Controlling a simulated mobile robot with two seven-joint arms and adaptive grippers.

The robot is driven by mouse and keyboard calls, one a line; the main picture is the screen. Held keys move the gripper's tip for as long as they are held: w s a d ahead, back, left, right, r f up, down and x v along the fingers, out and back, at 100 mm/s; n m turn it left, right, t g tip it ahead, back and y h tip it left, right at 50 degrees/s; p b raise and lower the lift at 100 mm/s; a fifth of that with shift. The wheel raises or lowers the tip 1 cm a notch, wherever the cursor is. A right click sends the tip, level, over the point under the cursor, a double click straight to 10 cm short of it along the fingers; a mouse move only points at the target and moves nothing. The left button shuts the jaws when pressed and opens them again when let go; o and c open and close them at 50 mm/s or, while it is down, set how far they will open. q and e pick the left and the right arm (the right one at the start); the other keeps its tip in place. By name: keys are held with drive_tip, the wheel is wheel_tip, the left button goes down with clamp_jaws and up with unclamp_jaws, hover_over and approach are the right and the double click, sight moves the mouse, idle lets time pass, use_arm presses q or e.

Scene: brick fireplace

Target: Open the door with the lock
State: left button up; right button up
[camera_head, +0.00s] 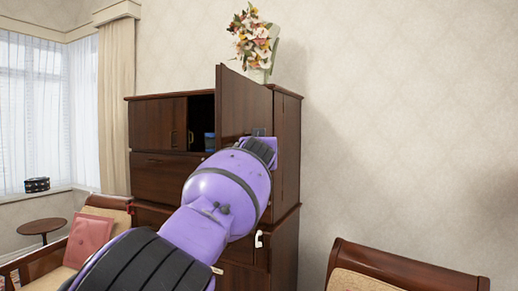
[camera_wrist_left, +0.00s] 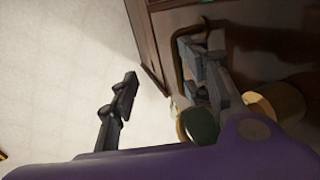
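A dark wooden cabinet (camera_head: 162,172) stands against the wall in the head view. Its upper right door (camera_head: 240,103) is swung out towards me, showing a dark compartment (camera_head: 201,112). My purple left arm reaches up to this door and hides its lower part; the left gripper's fingers cannot be made out there. In the left wrist view my left gripper (camera_wrist_left: 158,68) has its fingers spread wide. A curved brass handle (camera_wrist_left: 179,65) is beside the right-hand finger, against dark wood; I cannot tell whether they touch. My right gripper is not in view.
A blue item (camera_head: 209,142) sits inside the compartment. Flowers (camera_head: 254,38) stand on the cabinet. An armchair with a pink cushion (camera_head: 88,240) is at left, beside a small round table (camera_head: 41,227). Another chair (camera_head: 400,268) is at lower right. The wall right of the cabinet is bare.

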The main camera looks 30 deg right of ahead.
use_arm(q)
drive_tip(key=shift+s+d+r+h, duration=0.3)
drive_tip(key=shift+s+d+r, duration=0.1)
drive_tip(key=shift+s+r, duration=0.35)
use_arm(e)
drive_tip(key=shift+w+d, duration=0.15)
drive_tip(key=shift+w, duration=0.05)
use_arm(q)
drive_tip(key=s+a+f, duration=0.1)
drive_tip(key=s+a, duration=0.4)
drive_tip(key=shift+s+f, duration=0.15)
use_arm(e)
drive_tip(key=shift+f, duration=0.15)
use_arm(q)
drive_tip(key=shift+f, duration=0.15)
